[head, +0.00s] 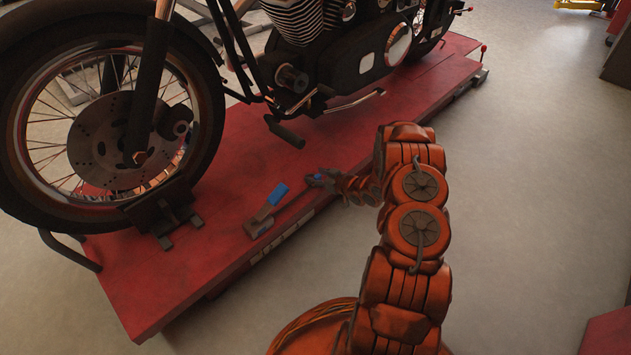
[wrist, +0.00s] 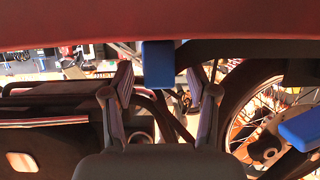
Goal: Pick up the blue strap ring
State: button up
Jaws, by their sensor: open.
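A small blue piece, which I take to be the blue strap ring (wrist: 158,65), shows between the fingers of my open gripper (wrist: 160,98) in the wrist view. It looks like a plain block from here, and I cannot tell any hole in it. In the head view my gripper (head: 317,180) is low over the near edge of the red lift, and a bit of blue (head: 320,176) shows at its fingers, mostly hidden by them. I cannot tell whether the fingers touch it.
Another blue piece (head: 278,193) lies left of my gripper, beside a brownish block (head: 258,222); it also seems to show in the wrist view (wrist: 301,129). The motorcycle (head: 140,110) stands on the red lift (head: 225,235), its footpeg (head: 286,131) above and behind my gripper.

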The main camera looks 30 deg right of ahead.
aim_at(318, 175)
grip_shut()
dwell(0.4)
jog(key=shift+r, duration=0.15)
jog(key=shift+r+p, duration=0.9)
jog(key=shift+r, duration=0.6)
jog(key=shift+w+r, duration=0.15)
jog(key=shift+r, duration=0.2)
jog(key=w+a+p, duration=0.1)
jog(key=w, duration=0.4)
jog(key=w+a+p, duration=0.1)
jog(key=w, duration=0.4)
jog(key=w+a+r+p, duration=0.1)
jog(key=w+p, duration=0.1)
jog(key=w, duration=0.3)
jog(key=shift+w+a, duration=0.15)
jog(key=shift+a, duration=0.15)
